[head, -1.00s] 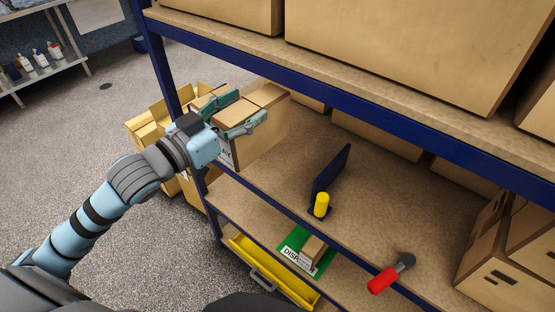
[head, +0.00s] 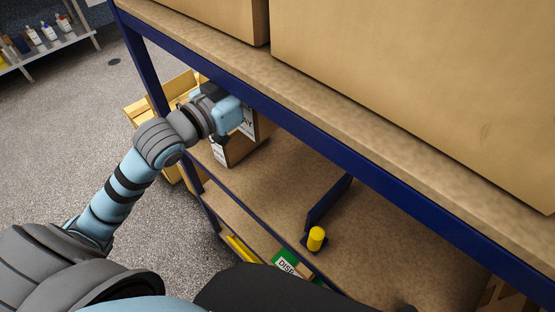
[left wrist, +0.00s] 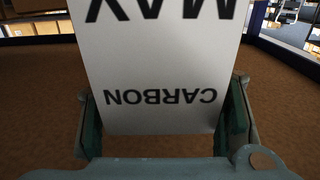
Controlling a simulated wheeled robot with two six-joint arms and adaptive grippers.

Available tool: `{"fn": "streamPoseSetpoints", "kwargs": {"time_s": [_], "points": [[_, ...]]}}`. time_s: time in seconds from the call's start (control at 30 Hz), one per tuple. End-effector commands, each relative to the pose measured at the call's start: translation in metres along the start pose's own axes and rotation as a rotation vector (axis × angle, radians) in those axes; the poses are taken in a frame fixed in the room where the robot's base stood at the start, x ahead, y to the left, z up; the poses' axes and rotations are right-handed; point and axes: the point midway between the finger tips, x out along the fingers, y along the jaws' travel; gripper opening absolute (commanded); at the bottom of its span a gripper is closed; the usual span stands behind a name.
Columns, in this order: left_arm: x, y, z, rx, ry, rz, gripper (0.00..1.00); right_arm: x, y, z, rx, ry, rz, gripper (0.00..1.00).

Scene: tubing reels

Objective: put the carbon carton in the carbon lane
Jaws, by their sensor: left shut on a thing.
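The carbon carton has a white label (left wrist: 155,65) that reads CARBON and MAY, upside down in the left wrist view. My left gripper (left wrist: 163,118) is shut on this carton, a finger at each side. In the head view the carton (head: 247,122) is at the left end of the middle shelf (head: 275,195), partly hidden by my wrist and the upper board. I cannot tell whether the carton touches the shelf. No lane marked carbon can be read. My right gripper is not in view.
A dark blue divider (head: 328,200) with a yellow knob (head: 316,238) stands on the shelf, with bare board to its left. The upper shelf edge (head: 300,125) hangs close over my wrist. Open boxes (head: 145,114) stand left of the rack.

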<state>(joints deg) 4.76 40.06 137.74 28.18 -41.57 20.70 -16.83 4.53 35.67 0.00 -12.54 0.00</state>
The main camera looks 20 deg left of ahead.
Motion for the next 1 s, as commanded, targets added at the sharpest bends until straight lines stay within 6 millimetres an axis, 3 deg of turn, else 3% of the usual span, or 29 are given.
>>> {"fn": "streamPoseSetpoints", "kwargs": {"time_s": [0.17,0.3,0.47,0.8,1.0], "points": [[-0.001,-0.005,-0.008,0.014,0.012,-0.003,0.0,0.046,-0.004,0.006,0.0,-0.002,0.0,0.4],[-0.008,-0.007,-0.002,0.012,0.004,-0.016,0.0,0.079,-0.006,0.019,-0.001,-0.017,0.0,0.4],[-0.01,-0.009,0.031,0.006,-0.008,-0.031,0.0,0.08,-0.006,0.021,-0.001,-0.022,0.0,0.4],[-0.007,-0.008,0.142,0.004,-0.005,-0.026,0.0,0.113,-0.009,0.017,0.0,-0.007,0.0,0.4],[-0.007,-0.008,0.17,0.006,-0.003,-0.026,0.0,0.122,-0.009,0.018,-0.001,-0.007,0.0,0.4]]}}
